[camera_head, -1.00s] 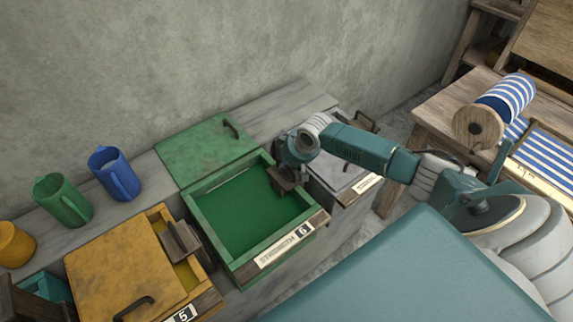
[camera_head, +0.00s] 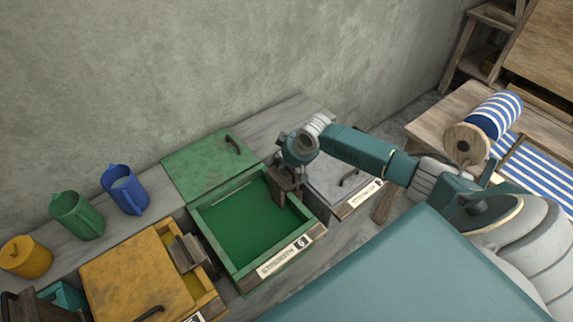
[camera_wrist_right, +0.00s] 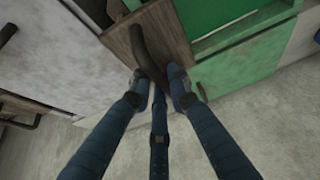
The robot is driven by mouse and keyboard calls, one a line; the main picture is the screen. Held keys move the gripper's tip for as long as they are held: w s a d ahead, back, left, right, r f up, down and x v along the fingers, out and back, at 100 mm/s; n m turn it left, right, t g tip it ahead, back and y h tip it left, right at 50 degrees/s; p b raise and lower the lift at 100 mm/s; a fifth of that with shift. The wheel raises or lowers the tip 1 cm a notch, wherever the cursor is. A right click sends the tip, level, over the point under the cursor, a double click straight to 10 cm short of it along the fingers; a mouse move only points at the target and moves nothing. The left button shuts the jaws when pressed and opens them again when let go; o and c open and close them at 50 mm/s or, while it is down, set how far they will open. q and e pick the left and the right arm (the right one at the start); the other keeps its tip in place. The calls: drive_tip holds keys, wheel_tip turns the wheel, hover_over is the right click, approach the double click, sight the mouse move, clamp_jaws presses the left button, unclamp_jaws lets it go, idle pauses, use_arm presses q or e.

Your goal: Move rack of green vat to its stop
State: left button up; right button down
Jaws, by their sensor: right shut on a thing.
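The green vat (camera_head: 213,258) stands open in the counter, with green liquid inside and a label on its front. Its green lid (camera_head: 205,165) lies behind the opening. The wooden rack (camera_head: 291,188) sits at the vat's right wall, toward the back; it also shows in the right wrist view as a board (camera_wrist_right: 178,28) with a dark curved handle (camera_wrist_right: 146,42). My right gripper (camera_wrist_right: 162,82) is shut on this handle. In the head view, my right gripper (camera_head: 288,163) is over the rack and its fingertips are mostly hidden. My left gripper is not in view.
A yellow vat (camera_head: 140,275) with its own rack (camera_head: 186,252) stands to the left. A grey vat (camera_head: 338,172) is close on the right. Yellow, green and blue jugs (camera_head: 126,190) stand along the back. A wall rises behind the counter.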

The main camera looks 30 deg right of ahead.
drive_tip(key=r+p, duration=0.2)
drive_tip(key=a+r+p, duration=0.1)
drive_tip(key=r+p, duration=0.1)
drive_tip(key=shift+s+r, duration=0.2)
drive_tip(key=shift+r, duration=2.55)
drive_tip(key=c, duration=1.8)
unclamp_jaws()
drive_tip(key=o, duration=1.2)
drive_tip(key=shift+r, duration=0.3)
drive_tip(key=shift+o, duration=0.2)
drive_tip(key=shift+w+d, duration=0.1)
drive_tip(key=shift+d, duration=0.1)
